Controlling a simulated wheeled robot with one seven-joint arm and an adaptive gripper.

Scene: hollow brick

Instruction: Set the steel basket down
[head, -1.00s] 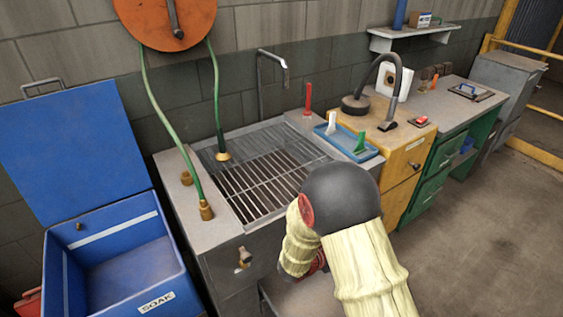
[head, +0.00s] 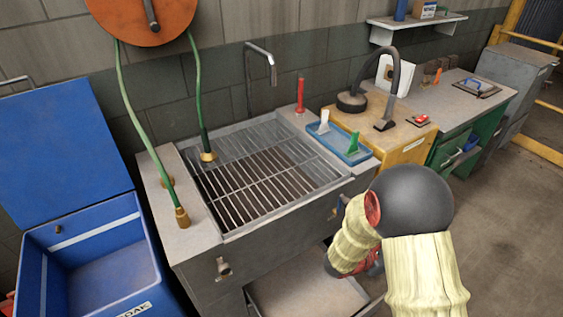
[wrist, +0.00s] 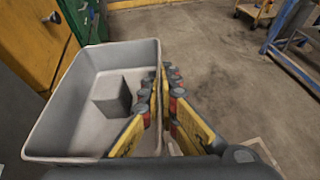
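A pale grey, open-topped tub, which I take for the steel basket (wrist: 60,112), fills the left of the wrist view. A grey block (wrist: 112,95) is inside it. My gripper (wrist: 161,82) has its yellow fingers with red and grey pads on either side of the basket's right wall, one inside and one outside. It appears shut on that wall. In the head view my arm hides the gripper. A pale flat surface (head: 305,292) shows low in front of the sink; I cannot tell whether it is the basket or a shelf.
The sink with its bar grate (head: 265,180) stands at centre. An open blue SOAK bin (head: 100,275) is at left. A blue tray (head: 345,146) lies near the yellow cabinet (head: 410,150). A green cabinet (head: 465,150) stands beyond. The concrete floor (head: 510,230) at right is clear.

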